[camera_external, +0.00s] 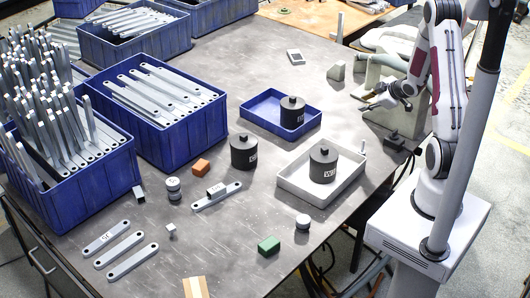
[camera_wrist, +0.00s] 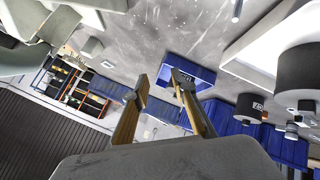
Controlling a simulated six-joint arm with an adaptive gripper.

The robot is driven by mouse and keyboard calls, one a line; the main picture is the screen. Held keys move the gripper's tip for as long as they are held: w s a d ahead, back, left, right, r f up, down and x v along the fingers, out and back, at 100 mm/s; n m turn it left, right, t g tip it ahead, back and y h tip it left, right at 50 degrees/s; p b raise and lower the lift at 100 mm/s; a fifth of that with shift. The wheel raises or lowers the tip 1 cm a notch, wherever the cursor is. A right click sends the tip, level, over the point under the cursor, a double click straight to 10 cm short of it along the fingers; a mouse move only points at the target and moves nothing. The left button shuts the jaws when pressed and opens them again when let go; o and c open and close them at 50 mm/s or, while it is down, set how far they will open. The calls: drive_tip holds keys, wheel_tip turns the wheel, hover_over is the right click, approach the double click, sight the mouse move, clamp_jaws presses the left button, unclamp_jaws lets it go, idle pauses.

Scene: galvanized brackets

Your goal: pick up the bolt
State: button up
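A small grey upright pin (camera_external: 363,147) stands on the table just right of the white tray; it may be the bolt. A similar grey pin (camera_wrist: 237,11) shows at the top of the wrist view. Another small grey piece with a wider top (camera_external: 171,231) stands at the front left and could also be a bolt; I cannot tell which is meant. My gripper (camera_external: 374,99) is at the table's right side, above and behind the pin, apart from it. In the wrist view my gripper (camera_wrist: 159,76) has its fingers apart with nothing between them.
The white tray (camera_external: 285,187) and blue tray (camera_external: 252,114) each hold a black cylinder. Another black cylinder (camera_external: 243,152) stands left of them. Blue crates (camera_external: 176,145) of metal brackets fill the left. An orange block (camera_external: 201,167) and green block (camera_external: 269,245) lie on the table.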

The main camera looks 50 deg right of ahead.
sight(362, 152)
drive_tip(key=s+f+t+y, duration=0.1)
drive_tip(key=s+f, duration=0.1)
drive_tip(key=f, duration=0.2)
drive_tip(key=s+f+t+y, duration=0.1)
drive_tip(key=s+f, duration=0.1)
drive_tip(key=f, duration=0.2)
drive_tip(key=s+f+t+y, duration=0.1)
drive_tip(key=s+f+t, duration=0.1)
drive_tip(key=f, duration=0.2)
drive_tip(key=shift+s+a+f, duration=0.1)
drive_tip(key=shift+s+a, duration=0.1)
drive_tip(key=shift+a, duration=0.15)
drive_tip(key=shift+s+a+f+t, duration=0.35)
drive_tip(key=shift+s+t, duration=0.15)
drive_tip(key=shift+s, duration=0.1)
drive_tip(key=s+a+m+t, duration=0.1)
drive_tip(key=m, duration=0.1)
drive_tip(key=s+a+f+m+t, duration=0.1)
drive_tip(key=a, duration=0.1)
drive_tip(key=shift+s+a+m, duration=0.15)
drive_tip(key=shift+s+m, duration=0.25)
drive_tip(key=shift+s+a+r+m+t+h, duration=0.15)
drive_tip(key=shift+s+a+m+t+h, duration=0.25)
drive_tip(key=shift+s+a+m+t, duration=0.5)
drive_tip(key=shift+w+d, duration=0.15)
drive_tip(key=shift+w, duration=0.15)
drive_tip(key=shift+w, duration=1.15)
drive_tip(key=shift+w, duration=0.15)
drive_tip(key=shift+w, duration=2.45)
